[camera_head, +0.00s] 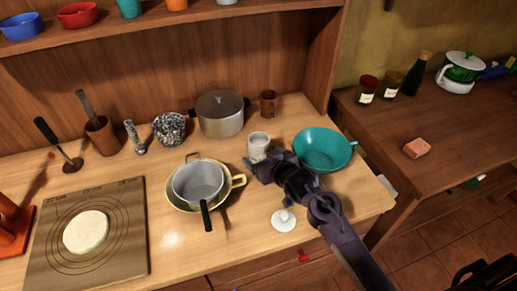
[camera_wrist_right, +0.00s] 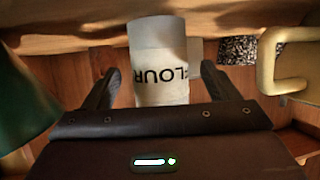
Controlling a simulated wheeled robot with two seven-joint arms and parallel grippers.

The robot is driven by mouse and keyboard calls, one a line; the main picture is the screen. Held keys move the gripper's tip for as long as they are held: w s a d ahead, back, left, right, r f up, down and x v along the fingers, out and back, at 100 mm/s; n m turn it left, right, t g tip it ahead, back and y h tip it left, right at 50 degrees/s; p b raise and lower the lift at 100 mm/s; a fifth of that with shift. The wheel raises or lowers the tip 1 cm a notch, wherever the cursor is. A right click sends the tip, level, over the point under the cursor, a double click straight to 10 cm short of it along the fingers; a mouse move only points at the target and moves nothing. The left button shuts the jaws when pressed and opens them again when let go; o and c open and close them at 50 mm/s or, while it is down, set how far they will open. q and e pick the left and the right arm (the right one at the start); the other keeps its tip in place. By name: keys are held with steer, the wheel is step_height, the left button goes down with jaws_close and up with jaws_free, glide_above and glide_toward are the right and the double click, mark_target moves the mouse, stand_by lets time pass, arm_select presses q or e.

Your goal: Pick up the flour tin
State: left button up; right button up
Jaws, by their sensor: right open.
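The flour tin (camera_head: 258,141) is a small pale cylinder standing on the wooden counter, in front of the steel pot. In the right wrist view the tin (camera_wrist_right: 158,65) shows its dark FLOUR lettering upside down. My right gripper (camera_head: 261,168) is at the near side of the tin and hides its lower part in the head view. In the wrist view my right gripper (camera_wrist_right: 160,72) is open, with one finger on each side of the tin and a visible gap to each. My left gripper is not in view.
A teal colander (camera_head: 323,147) stands close right of my right gripper. A saucepan (camera_head: 199,181) in a cream pan is to the left. A steel pot (camera_head: 221,114) and brown mug (camera_head: 268,103) stand behind. A white lid (camera_head: 283,219) lies in front on the counter.

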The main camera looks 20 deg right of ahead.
steer(key=shift+x, duration=1.4)
steer(key=shift+r, duration=0.15)
steer(key=c, duration=1.3)
